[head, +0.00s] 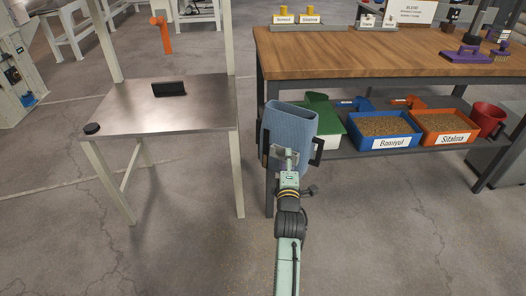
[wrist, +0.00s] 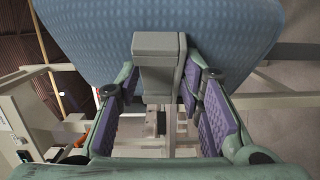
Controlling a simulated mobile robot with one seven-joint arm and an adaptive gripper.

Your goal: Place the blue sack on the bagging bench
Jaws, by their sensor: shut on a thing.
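The blue sack (head: 290,130) is a woven, open-topped bag held upright in front of the wooden table's left end. My gripper (head: 290,160) is shut on a grey block on the sack's near side. In the wrist view the sack (wrist: 90,40) fills the top, and the grey block (wrist: 158,65) sits between the purple-padded fingers. The bagging bench appears to be the metal-topped bench (head: 200,115) at the left, with pale legs and uprights. The sack is to its right, apart from its top. The sack's contents cannot be seen.
A black bracket (head: 169,89) and a dark round puck (head: 92,128) sit on the metal bench; the rest of its top is clear. The wooden table (head: 370,52) stands right, its lower shelf holding a blue tray (head: 372,144), an orange tray (head: 432,138) and a red jug (head: 488,121).

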